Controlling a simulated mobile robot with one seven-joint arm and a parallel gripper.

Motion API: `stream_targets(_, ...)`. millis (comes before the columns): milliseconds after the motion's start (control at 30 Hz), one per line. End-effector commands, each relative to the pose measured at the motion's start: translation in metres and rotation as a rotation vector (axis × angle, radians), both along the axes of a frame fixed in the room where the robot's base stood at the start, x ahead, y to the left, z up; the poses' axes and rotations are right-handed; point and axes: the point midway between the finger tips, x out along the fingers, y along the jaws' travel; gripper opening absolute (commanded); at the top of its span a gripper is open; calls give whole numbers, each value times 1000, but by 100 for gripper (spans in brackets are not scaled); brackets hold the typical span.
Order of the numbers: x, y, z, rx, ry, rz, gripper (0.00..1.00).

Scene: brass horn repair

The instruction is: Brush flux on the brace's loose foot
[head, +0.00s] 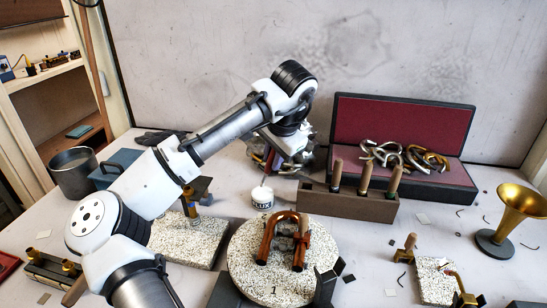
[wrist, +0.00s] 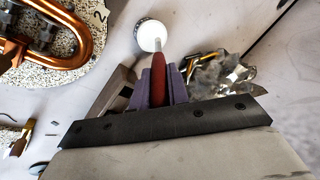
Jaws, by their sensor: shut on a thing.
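My gripper (wrist: 158,88) is shut on a red-handled brush (wrist: 158,64), held between its purple-grey finger pads. The brush's pale tip end points at the white flux pot (wrist: 150,34) and overlaps it in the wrist view. In the head view the pot (head: 262,198), labelled FLUX, stands behind the round speckled slab (head: 242,270), with my gripper (head: 266,168) just above it. Whether the bristles touch the flux is unclear. A copper U-shaped tube assembly (head: 268,240) lies on the slab; it also shows in the wrist view (wrist: 88,45). I cannot make out the brace's loose foot.
A wooden block (head: 345,205) with several upright handled tools stands right of the pot. Behind it is an open red-lined case (head: 400,120) with bent tubes. A brass bell (head: 520,205) stands at the far right. A speckled slab (head: 185,240) lies left of the round one.

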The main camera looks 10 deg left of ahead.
Motion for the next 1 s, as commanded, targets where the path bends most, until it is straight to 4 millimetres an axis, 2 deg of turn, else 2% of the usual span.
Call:
stream_targets(33,0,0,8,-1,0,0,0)
stream_targets(533,1,0,47,-1,-2,-1,0)
stream_targets(1000,0,0,48,0,-1,0,0)
